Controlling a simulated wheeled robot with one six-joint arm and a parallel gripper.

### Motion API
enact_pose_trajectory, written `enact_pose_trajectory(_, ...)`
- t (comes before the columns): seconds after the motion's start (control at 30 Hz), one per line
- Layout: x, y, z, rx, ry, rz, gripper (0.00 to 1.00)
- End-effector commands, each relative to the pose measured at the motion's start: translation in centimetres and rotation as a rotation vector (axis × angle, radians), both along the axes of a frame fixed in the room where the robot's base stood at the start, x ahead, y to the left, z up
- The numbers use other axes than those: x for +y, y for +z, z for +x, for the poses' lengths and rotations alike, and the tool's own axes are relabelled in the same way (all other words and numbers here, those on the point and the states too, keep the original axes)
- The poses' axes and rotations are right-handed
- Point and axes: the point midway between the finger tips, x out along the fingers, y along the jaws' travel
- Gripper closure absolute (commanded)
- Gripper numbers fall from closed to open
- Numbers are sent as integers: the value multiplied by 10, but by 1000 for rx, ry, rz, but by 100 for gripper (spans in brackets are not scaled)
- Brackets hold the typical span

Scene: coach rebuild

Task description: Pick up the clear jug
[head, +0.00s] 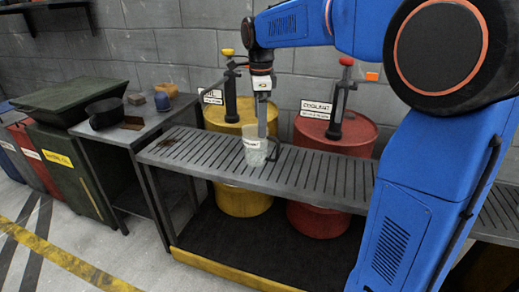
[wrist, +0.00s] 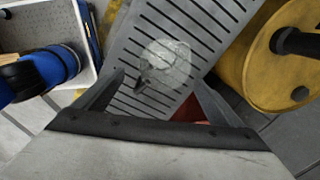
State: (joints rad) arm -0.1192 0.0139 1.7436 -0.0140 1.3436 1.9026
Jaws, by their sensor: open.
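The clear jug (head: 255,155) stands upright on the slatted grey bench (head: 310,178), near its left end. It has a see-through body, a pale label and a dark handle on its right side in the head view. In the wrist view the jug (wrist: 168,62) lies just beyond my fingertips, with its dark handle towards the lower left. My gripper (head: 262,132) points down at the jug and overlaps it in the head view. In the wrist view my gripper (wrist: 160,85) is open, its fingers spread wide. Whether a finger touches the jug I cannot tell.
Behind the bench stand a yellow drum (head: 228,115) and a red coolant drum (head: 335,135), each with an upright pump. The bench right of the jug is clear.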

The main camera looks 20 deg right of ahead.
Motion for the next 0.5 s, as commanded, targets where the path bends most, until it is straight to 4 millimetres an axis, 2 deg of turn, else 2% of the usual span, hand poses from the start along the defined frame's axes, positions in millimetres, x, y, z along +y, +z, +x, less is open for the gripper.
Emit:
enact_pose_trajectory(0.17,0,-10,2,2,0,-1,10)
enact_pose_trajectory(0.5,0,-51,9,1,0,-1,10)
